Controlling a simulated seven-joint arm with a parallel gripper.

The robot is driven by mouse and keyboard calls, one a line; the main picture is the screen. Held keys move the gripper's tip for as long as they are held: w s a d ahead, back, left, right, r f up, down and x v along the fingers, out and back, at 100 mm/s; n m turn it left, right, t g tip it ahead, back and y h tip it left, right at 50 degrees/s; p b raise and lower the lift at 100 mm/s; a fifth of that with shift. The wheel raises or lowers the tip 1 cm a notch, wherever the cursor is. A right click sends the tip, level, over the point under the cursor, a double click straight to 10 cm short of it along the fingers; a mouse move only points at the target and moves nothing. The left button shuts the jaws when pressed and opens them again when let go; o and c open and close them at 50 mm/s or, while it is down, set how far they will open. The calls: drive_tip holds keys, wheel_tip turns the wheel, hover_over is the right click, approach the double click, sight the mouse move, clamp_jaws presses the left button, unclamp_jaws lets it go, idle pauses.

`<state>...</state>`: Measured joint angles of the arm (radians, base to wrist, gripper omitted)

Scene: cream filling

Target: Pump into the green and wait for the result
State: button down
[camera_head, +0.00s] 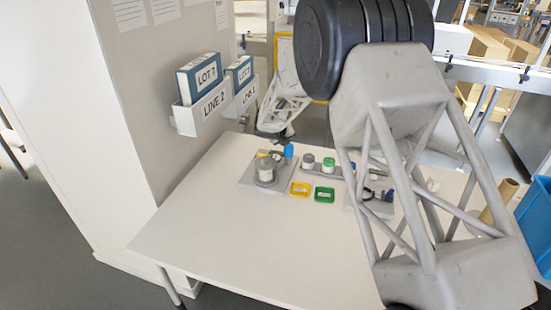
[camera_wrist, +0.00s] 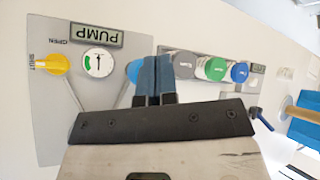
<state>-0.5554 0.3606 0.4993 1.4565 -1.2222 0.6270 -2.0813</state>
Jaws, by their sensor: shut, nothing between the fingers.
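The grey pump plate (camera_head: 248,181) stands at the back of the table. In the wrist view the plate (camera_wrist: 50,120) carries the PUMP label (camera_wrist: 96,35), a round gauge (camera_wrist: 98,62) with some green on its face, and a yellow knob (camera_wrist: 56,64) beside the word SHUT. A blue knob (camera_wrist: 134,71) sits at the plate's right edge, partly hidden by my gripper. My gripper (camera_wrist: 158,62) is shut and empty, right next to the blue knob; I cannot tell if they touch. A green-capped jar (camera_head: 328,164) and a green tray (camera_head: 324,195) stand right of the plate.
A grey-capped jar (camera_head: 308,159) stands left of the green-capped one; a blue-capped one (camera_wrist: 240,72) shows in the wrist view. A yellow tray (camera_head: 300,188) is beside the green tray. Wall bins (camera_head: 203,110) hang at the left. The table's front (camera_head: 240,250) is clear.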

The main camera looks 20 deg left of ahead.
drive_tip(key=shift+f, duration=1.2)
idle(1.7)
drive_tip(key=shift+r, duration=1.65)
drive_tip(key=shift+r, duration=0.1)
wheel_tip(320, 180, up, 6)
drive_tip(key=shift+f, duration=0.1)
idle(0.4)
idle(0.9)
